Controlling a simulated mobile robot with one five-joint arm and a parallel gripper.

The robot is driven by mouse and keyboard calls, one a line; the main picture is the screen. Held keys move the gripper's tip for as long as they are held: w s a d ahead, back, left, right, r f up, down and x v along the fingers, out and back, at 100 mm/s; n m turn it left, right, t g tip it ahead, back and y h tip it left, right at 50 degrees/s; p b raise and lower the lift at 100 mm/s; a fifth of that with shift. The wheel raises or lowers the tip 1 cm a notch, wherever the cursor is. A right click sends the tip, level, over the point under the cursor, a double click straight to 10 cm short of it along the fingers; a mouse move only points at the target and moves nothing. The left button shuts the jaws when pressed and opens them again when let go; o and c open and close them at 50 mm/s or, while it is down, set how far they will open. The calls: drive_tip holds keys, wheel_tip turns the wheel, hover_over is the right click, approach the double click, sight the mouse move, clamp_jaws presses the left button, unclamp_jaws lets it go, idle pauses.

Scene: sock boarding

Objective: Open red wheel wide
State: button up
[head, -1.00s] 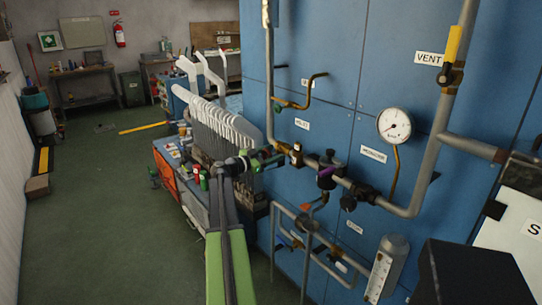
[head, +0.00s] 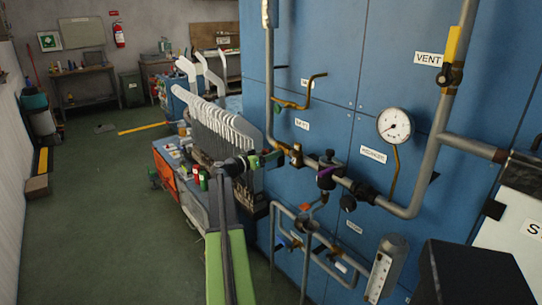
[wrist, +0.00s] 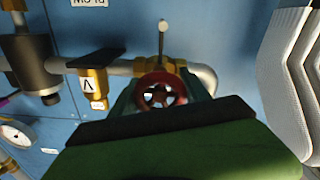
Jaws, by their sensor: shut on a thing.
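The red wheel (wrist: 161,90) is a small spoked handwheel on a brass valve, in the middle of the wrist view. My gripper (wrist: 162,98) is shut on it, with a green jaw on each side of the rim. In the head view my gripper (head: 264,160) is at the left end of the horizontal grey pipe. The wheel is hidden there behind the jaws. How far the valve is turned cannot be told.
White sock boards (head: 222,125) stand close to the left. Green floor (head: 90,230) is clear further left.

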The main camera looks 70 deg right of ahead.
drive_tip(key=shift+d+n, duration=0.1)
drive_tip(key=shift+n, duration=1)
drive_tip(key=o, duration=1.4)
drive_tip(key=shift+f, duration=0.1)
drive_tip(key=shift+w, duration=0.1)
drive_tip(key=v, duration=1.7)
drive_tip(key=shift+a, duration=0.25)
